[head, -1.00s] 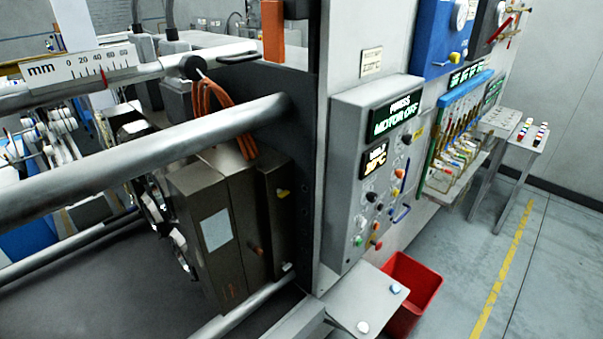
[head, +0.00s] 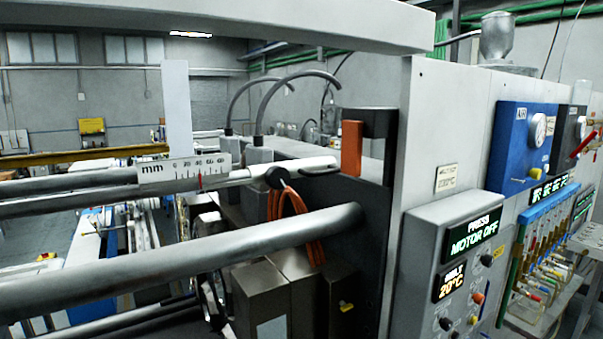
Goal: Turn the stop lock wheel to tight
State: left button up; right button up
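A small dark round knob (head: 275,178) sits on the metal stop rod (head: 310,167), beside a white mm scale (head: 185,172) with a red pointer. It may be the stop lock wheel, but I can read no tight marking on it here. Orange cables (head: 290,215) hang just below the knob and cover part of its surroundings. Neither of my grippers can be made out in the head view.
A thick tie bar (head: 190,247) crosses in front, below the scale. An orange block (head: 351,147) stands right of the rod by the grey panel (head: 440,120). A control box (head: 455,255) reads MOTOR OFF and 20°C. A pale beam (head: 250,22) spans the top.

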aim_at(277, 177)
jog(key=u, duration=2.05)
jog(key=k, duration=0.55)
jog(key=z, duration=1.45)
